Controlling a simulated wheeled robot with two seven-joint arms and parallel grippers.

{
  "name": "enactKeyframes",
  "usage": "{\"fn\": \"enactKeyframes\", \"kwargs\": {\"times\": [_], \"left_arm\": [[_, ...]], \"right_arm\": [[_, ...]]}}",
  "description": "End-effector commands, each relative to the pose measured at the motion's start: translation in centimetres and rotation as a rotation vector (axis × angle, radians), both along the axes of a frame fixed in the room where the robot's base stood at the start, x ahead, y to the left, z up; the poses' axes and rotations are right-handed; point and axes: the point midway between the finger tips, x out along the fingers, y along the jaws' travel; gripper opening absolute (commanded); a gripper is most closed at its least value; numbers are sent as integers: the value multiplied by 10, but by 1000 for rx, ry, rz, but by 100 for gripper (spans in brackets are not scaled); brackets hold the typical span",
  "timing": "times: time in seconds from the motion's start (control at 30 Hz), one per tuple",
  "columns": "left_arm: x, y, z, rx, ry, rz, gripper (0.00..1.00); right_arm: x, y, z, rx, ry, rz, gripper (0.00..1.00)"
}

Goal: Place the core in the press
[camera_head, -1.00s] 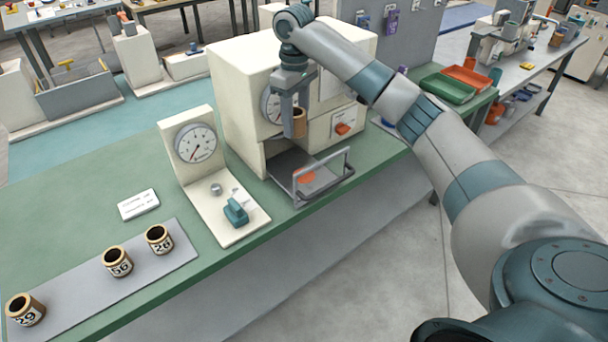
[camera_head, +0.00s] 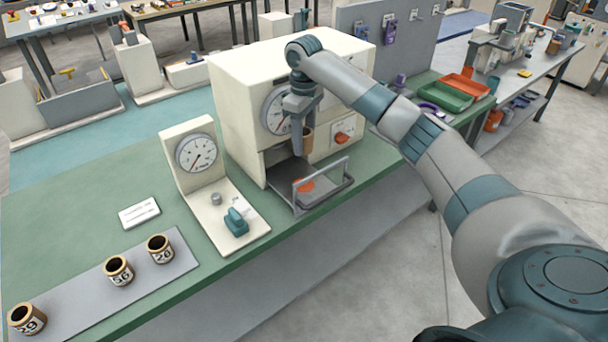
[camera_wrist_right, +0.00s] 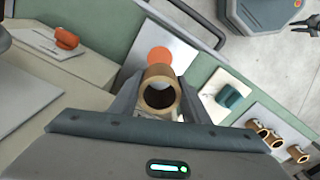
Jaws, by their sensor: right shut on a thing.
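The core, a short brown hollow cylinder (camera_head: 308,139), is between the fingers of my right gripper (camera_head: 301,146). In the right wrist view the core (camera_wrist_right: 160,92) sits between both fingers, its open end facing the camera. The press, a cream box with a dial (camera_head: 240,110), stands on the green bench. Its pulled-out grey tray (camera_head: 285,180) has a handle frame and an orange round spot (camera_head: 305,185). The core is held above the tray, in front of the press face, apart from the tray.
A gauge stand (camera_head: 190,165) with a teal clamp (camera_head: 236,222) stands left of the press. Three labelled cores (camera_head: 119,270) stand on a grey mat (camera_head: 75,300) at the front left. Green and orange trays (camera_head: 445,95) lie to the right of the press.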

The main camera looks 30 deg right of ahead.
Motion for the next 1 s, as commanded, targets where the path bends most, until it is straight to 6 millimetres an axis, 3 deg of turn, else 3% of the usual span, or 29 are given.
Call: {"fn": "enactKeyframes", "kwargs": {"times": [0.2,0.4,1.0], "left_arm": [[0,0,16,0,0,0,29],[0,0,23,0,0,0,29],[0,0,28,1,0,1,29]], "right_arm": [[-2,0,-47,-1,5,0,20],[-1,0,-80,-1,2,-1,20],[-1,0,-99,-1,3,0,20]]}}
